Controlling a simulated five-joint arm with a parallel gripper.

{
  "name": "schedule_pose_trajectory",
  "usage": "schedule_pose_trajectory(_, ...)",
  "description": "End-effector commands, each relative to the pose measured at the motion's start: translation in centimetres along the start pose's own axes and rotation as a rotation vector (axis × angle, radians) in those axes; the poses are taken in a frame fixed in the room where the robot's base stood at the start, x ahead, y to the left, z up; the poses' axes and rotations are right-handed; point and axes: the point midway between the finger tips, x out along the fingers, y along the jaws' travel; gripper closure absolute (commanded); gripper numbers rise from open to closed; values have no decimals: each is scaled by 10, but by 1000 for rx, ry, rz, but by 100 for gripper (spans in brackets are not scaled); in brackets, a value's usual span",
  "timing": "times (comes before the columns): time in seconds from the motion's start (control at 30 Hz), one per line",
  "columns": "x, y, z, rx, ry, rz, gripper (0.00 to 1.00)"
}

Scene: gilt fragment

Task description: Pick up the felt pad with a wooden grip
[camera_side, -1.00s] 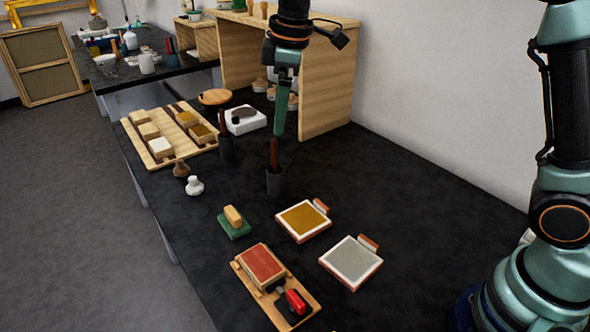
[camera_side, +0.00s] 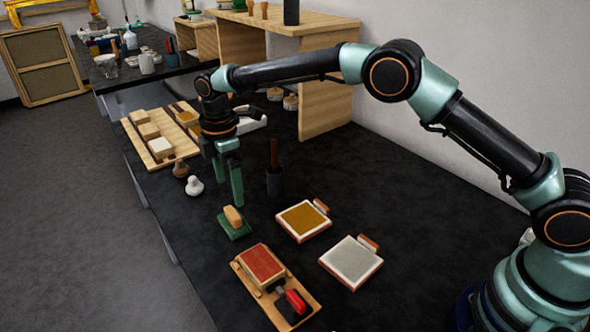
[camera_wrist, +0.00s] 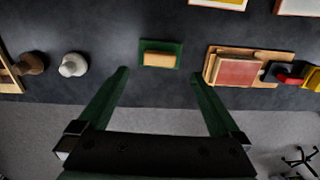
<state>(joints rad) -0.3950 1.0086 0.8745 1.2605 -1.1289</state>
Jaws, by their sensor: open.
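The felt pad (camera_side: 239,230) is a green square with a tan wooden grip (camera_side: 233,215) standing on top. It rests flat on the dark bench. In the wrist view the green felt pad (camera_wrist: 147,45) and its wooden grip (camera_wrist: 160,59) lie ahead of the fingertips, between their lines. My gripper (camera_side: 230,200) points down with its green fingers apart, above and just behind the pad in the side view. In the wrist view my gripper (camera_wrist: 160,74) is open with nothing between the fingers.
A wooden tray (camera_side: 316,304) with a red block (camera_side: 261,264) lies in front of the pad. Two framed square plates (camera_side: 303,221), (camera_side: 351,262) lie to the right. A white knob (camera_side: 194,186), brown knob (camera_side: 180,169) and dark cup (camera_side: 275,183) stand behind. Bench edge is left.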

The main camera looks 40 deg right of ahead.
Motion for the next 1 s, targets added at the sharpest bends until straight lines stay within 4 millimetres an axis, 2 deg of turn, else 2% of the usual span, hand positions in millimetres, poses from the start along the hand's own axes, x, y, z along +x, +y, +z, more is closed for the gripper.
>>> schedule_pose_trajectory(0.1, 14, 0, 0, 1, 0, 0, 0)
schedule_pose_trajectory(0.27, 23, 0, 0, 2, 0, 0, 0)
schedule_pose_trajectory(0.6, 66, 0, 0, 2, 0, 1, 0)
schedule_pose_trajectory(0.9, 70, 0, 0, 2, 1, 2, 0)
schedule_pose_trajectory(0.93, 70, 0, 0, 2, 1, 2, 8)
schedule_pose_trajectory(1.0, 70, 0, 0, 2, 1, 2, 34)
